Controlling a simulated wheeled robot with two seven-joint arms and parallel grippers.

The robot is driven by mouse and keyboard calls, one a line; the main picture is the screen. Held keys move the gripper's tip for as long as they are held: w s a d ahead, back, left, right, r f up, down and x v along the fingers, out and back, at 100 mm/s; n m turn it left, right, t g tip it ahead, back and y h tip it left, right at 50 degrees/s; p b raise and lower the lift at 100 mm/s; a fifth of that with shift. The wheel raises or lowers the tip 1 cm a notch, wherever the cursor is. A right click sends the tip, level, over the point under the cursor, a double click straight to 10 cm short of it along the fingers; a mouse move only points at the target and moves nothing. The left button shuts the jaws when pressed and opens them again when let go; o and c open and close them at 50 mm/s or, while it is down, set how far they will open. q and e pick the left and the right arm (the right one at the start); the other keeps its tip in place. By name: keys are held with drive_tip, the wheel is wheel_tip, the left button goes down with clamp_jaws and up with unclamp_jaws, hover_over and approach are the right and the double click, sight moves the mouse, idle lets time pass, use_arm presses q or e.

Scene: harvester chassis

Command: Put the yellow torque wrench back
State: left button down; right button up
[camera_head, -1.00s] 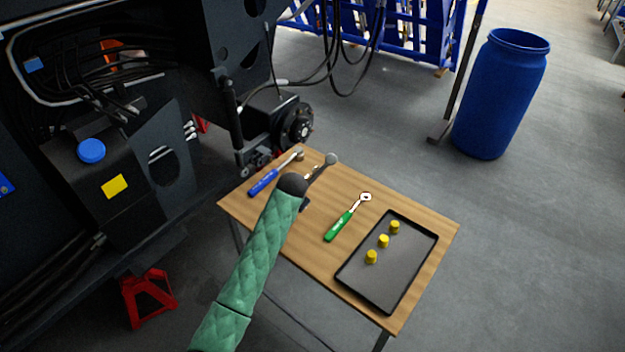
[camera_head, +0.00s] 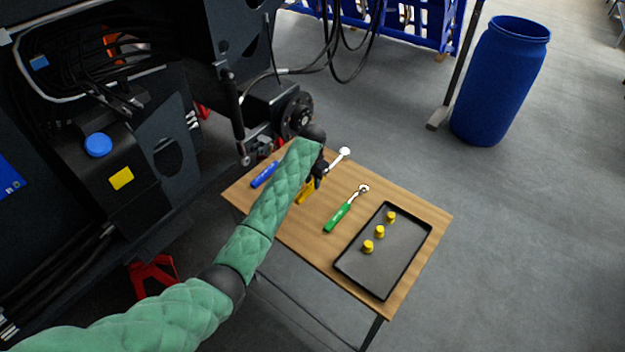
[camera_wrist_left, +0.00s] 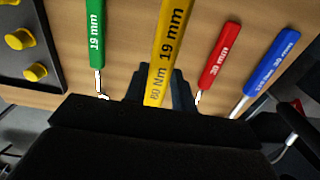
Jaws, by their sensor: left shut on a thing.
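The yellow torque wrench (camera_wrist_left: 167,45) is in the jaws of my left gripper (camera_wrist_left: 155,92), marked 80 Nm and 19 mm. In the head view, part of its yellow handle (camera_head: 305,191) shows beside my arm, and a silver head (camera_head: 345,152) sticks out past my left gripper (camera_head: 320,172). The wrench is over the table (camera_head: 290,235); I cannot tell whether it touches. A green wrench (camera_head: 338,217) lies to its right, and a blue one (camera_head: 264,175) lies to the left. A red wrench (camera_wrist_left: 219,55) shows in the wrist view; my arm hides it in the head view.
A black tray (camera_head: 386,292) with three yellow caps (camera_head: 380,232) lies at the table's right end. The dark harvester chassis (camera_head: 165,180) stands close at the left, with a hub (camera_head: 296,115) near the table's back edge. A blue barrel (camera_head: 500,85) stands behind at right.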

use_arm(q)
drive_tip(key=shift+r, duration=0.2)
drive_tip(key=shift+f+b, duration=0.85)
drive_tip(key=shift+f, duration=1.75)
drive_tip(key=shift+f+b, duration=0.5)
drive_tip(key=shift+f, duration=0.95)
drive_tip(key=c, duration=1.1)
unclamp_jaws()
